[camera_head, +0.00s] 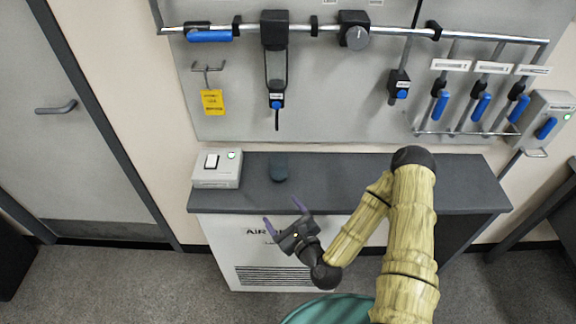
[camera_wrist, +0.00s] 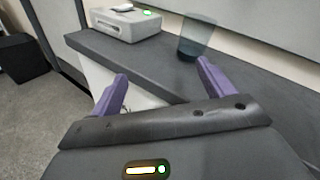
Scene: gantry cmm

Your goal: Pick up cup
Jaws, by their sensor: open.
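A dark translucent cup (camera_head: 279,168) stands on the grey counter (camera_head: 330,180), just right of a light grey box. It also shows in the wrist view (camera_wrist: 194,37), upright on the counter, beyond the right finger. My gripper (camera_head: 285,213) is in front of the counter's front edge, nearer to me than the cup. In the wrist view its two purple fingers (camera_wrist: 160,84) are spread wide with nothing between them. The cup is apart from the fingers.
The light grey box (camera_head: 217,169) with a white switch and green light sits left of the cup. Counter to the cup's right is clear. Blue-handled tools (camera_head: 482,107) hang on the wall panel above. A door (camera_head: 90,110) is at left.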

